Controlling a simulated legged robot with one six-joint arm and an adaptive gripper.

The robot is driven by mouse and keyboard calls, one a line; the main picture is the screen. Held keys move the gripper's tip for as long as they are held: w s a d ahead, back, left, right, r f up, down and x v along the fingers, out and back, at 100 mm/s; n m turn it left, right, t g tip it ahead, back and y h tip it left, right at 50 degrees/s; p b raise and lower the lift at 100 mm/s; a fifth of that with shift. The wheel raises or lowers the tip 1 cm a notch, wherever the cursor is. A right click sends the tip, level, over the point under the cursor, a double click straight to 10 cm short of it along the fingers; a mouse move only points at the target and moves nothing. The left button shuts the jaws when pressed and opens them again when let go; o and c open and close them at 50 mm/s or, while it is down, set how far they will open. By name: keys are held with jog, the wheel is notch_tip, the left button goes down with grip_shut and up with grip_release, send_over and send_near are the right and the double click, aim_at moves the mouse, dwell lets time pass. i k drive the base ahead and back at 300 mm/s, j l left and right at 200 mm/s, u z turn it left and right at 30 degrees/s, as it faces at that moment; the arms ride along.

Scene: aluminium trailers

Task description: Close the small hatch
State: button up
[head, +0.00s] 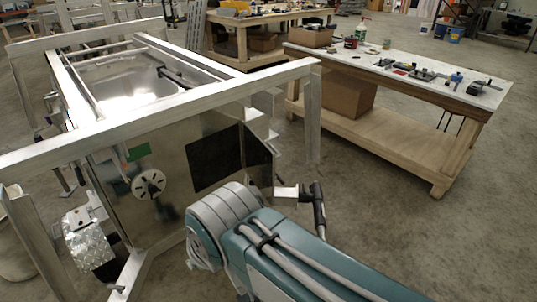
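The small hatch shows in the head view as a dark square opening (218,160) in the metal side panel of the aluminium trailer (130,190). A dark flap (258,158) stands at the right edge of the opening, angled away from the panel, so the hatch looks open. My teal and grey arm crosses the lower middle in front of the trailer. A pale block (286,192) and a dark upright rod (318,208) show just beyond my arm, right of the flap. They may belong to my gripper, but its fingers cannot be made out. I see no contact with the flap.
A round white disc (149,185) sits on the panel left of the opening. Trailer frame beams (160,117) run above it, and a post (312,120) stands at the right. A wooden workbench (400,72) with tools stands behind. The floor (440,235) at right is clear.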

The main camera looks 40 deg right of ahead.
aim_at(260, 159)
jog(key=l, duration=0.45)
jog(key=k+l+u, duration=0.1)
jog(key=l, duration=0.4)
jog(key=k+l+u, duration=0.1)
jog(key=l, duration=0.35)
jog(key=k+l, duration=0.1)
jog(key=l, duration=0.35)
jog(key=k+l+u, duration=0.1)
jog(key=l, duration=0.4)
jog(key=k+l, duration=0.1)
jog(key=l, duration=0.35)
jog(key=k+l+u, duration=0.1)
jog(key=l, duration=0.35)
jog(key=i+j+z, duration=0.1)
jog(key=i+j, duration=0.35)
jog(key=i, duration=0.1)
